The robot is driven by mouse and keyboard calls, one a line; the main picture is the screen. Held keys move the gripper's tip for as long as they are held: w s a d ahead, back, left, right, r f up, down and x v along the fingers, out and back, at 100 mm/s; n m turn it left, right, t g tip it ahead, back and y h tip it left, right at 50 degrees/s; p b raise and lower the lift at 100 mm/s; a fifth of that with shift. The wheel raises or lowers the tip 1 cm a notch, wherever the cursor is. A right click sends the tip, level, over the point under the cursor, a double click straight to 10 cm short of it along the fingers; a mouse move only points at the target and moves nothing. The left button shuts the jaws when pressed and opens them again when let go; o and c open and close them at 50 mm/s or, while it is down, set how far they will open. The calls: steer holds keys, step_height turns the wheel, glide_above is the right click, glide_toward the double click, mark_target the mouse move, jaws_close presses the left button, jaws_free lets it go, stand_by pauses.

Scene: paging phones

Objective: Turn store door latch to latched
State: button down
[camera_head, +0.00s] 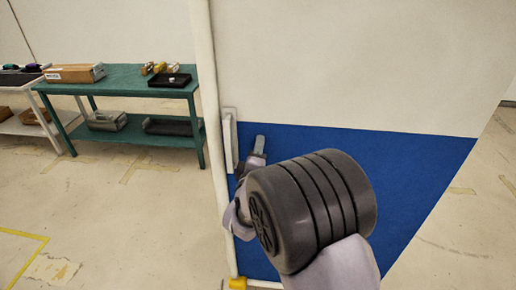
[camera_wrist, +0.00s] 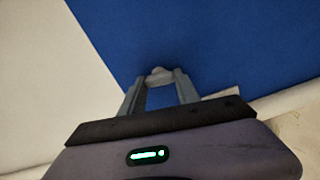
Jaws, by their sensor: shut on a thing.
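The store door is white above (camera_head: 350,60) and blue below (camera_head: 390,180); its blue part also fills much of the wrist view (camera_wrist: 225,45). A small grey piece, which looks like the door latch (camera_wrist: 158,72), sits between my fingertips in the wrist view. My gripper (camera_wrist: 160,82) is shut on it, with one finger on each side. In the head view a grey piece (camera_head: 259,144) stands out beside a pale upright plate (camera_head: 229,140) near the door's left edge. My arm hides most of my gripper there, and I cannot tell the latch's exact angle.
A white post (camera_head: 206,90) runs along the door's left edge, with a yellow piece (camera_head: 238,282) at its foot. A green table (camera_head: 128,82) with boxes and trays stands at the back left. The floor between is mostly clear.

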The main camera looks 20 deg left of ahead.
steer(key=shift+n, duration=1)
steer(key=c, duration=0.9)
jaws_free()
steer(key=p+v, duration=0.1)
steer(key=v, duration=1.6)
steer(key=shift+s+a+f, duration=0.1)
steer(key=shift+s, duration=0.15)
